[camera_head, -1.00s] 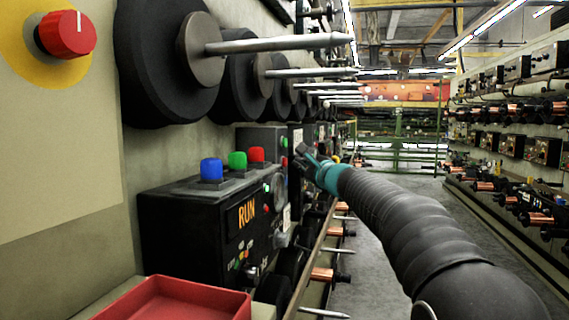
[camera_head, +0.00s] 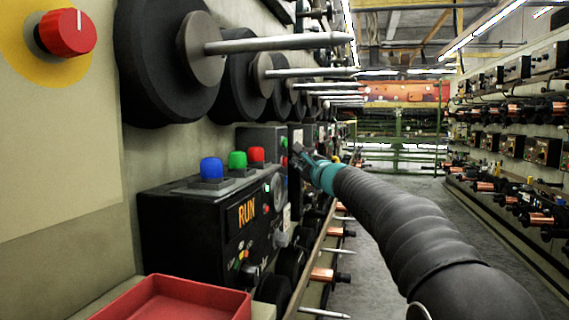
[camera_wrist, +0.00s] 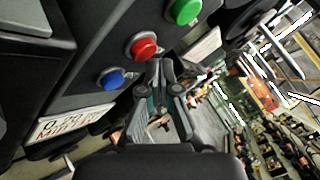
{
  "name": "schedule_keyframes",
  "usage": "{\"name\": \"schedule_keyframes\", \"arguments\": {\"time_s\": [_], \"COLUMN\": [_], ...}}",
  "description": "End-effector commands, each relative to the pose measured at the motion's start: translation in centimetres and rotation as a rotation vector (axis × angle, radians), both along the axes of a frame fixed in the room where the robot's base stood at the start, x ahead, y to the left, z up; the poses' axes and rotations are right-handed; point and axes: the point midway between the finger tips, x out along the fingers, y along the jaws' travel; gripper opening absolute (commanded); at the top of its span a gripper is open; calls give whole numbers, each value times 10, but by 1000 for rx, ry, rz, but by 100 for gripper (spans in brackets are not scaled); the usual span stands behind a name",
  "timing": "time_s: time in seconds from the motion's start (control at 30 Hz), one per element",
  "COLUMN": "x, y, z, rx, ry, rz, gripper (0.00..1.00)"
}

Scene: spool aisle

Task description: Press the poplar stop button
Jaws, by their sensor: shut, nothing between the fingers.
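In the wrist view, a dark panel carries a red button (camera_wrist: 142,48), a blue button (camera_wrist: 111,78) and a green button (camera_wrist: 184,10) in a slanting row. I see no readable label naming poplar. My gripper (camera_wrist: 160,66) is shut and empty. Its tips appear just below and right of the red button; whether they touch the panel I cannot tell. In the head view, my gripper (camera_head: 298,151) is beside the machine boxes along the left wall, and the buttons in front of it are mostly hidden or too small to tell.
A nearer black box (camera_head: 190,235) with a lit RUN sign has blue, green and red buttons on top. A red knob (camera_head: 67,33) and large black spools (camera_head: 165,60) are on the left wall. A red tray (camera_head: 175,300) is in front.

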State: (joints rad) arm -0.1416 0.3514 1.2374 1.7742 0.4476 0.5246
Motion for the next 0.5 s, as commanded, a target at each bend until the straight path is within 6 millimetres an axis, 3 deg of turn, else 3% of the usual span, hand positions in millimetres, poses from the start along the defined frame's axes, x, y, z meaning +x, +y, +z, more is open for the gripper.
{"name": "schedule_keyframes", "arguments": {"time_s": [0.5], "x": [1], "y": [5], "z": [0], "rx": [0], "ry": [0], "rz": [0], "gripper": [0]}}
